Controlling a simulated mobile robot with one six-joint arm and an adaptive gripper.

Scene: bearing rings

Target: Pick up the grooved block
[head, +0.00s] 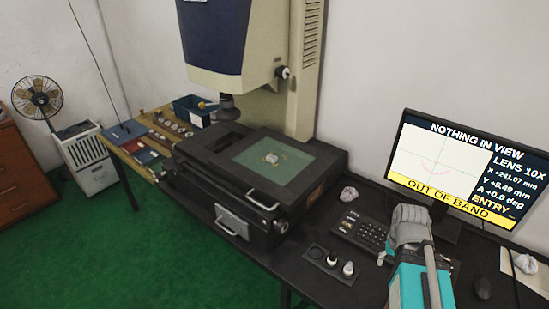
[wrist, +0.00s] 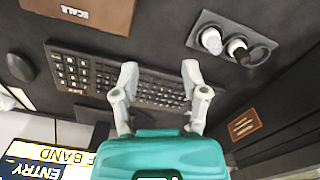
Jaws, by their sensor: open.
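A small pale block (head: 271,158) lies on the green glass stage (head: 293,172) of the measuring machine in the head view. It is too small there to make out a groove. The wrist view does not show it. My gripper (wrist: 160,73) is open in the wrist view, its two pale fingers apart with nothing between them. It is over the black keyboard (wrist: 150,88), well to the right of the stage and nearer the front. My teal arm stands in front of the monitor in the head view.
The monitor (head: 465,165) reads "NOTHING IN VIEW" and "OUT OF BAND". A knob panel (head: 322,259) sits before the stage. The machine's head (head: 222,40) overhangs the stage's back.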

